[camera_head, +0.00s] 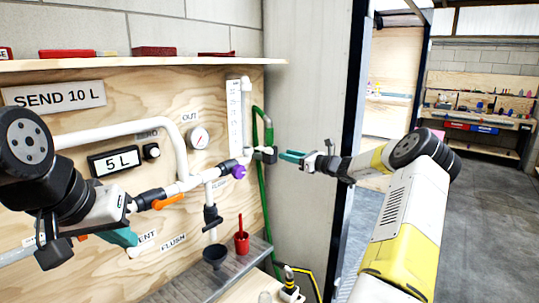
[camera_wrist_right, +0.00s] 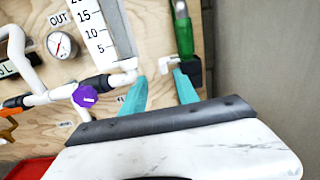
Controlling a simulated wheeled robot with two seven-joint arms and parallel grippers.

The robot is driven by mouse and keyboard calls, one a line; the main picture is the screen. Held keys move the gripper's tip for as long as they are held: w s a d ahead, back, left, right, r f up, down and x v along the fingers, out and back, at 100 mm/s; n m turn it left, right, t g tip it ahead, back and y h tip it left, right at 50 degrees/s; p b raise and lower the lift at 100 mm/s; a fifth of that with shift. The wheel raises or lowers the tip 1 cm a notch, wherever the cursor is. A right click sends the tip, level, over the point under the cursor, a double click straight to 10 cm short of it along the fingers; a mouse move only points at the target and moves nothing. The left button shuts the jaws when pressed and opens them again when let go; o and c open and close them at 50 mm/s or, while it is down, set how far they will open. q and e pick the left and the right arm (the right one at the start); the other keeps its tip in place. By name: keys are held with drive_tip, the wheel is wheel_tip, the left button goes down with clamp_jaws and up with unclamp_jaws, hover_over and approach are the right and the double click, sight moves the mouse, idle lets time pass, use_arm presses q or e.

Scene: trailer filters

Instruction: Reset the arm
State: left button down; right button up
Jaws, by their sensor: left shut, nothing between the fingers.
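My left gripper (camera_head: 124,237) is at the lower left in the head view, its teal fingertips low in front of the plywood panel. It is shut and empty. My right gripper (camera_head: 291,156) points left toward the pipe end beside the panel. In the right wrist view its two teal fingers (camera_wrist_right: 163,92) stand apart with nothing held between them. The black hose fitting (camera_head: 266,154) and green hose (camera_head: 261,190) are just beyond the right fingertips; whether they touch is unclear. The fitting also shows in the right wrist view (camera_wrist_right: 190,72).
The panel carries a white pipe (camera_head: 180,150), an orange-handled valve (camera_head: 167,201), a purple knob (camera_head: 239,172), a gauge (camera_head: 198,138) and a "5 L" display (camera_head: 116,161). Open floor lies right.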

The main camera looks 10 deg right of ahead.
drive_tip(key=shift+s+d, duration=0.1)
drive_tip(key=shift+s, duration=0.05)
drive_tip(key=s+a+r+n+g+h, duration=0.1)
drive_tip(key=s+a+r+n+g, duration=0.25)
drive_tip(key=s+a+n, duration=0.65)
drive_tip(key=s+a+r+n+g+h, duration=0.1)
drive_tip(key=s+a+r+n+g, duration=0.1)
drive_tip(key=s+a+n+g, duration=0.55)
drive_tip(key=s+n+t+h, duration=0.3)
drive_tip(key=s+n+h, duration=0.3)
drive_tip(key=s, duration=2.4)
drive_tip(key=n, duration=0.5)
drive_tip(key=shift+s+d+r+h, duration=0.2)
drive_tip(key=shift+d+r+h, duration=0.15)
drive_tip(key=shift+h, duration=0.05)
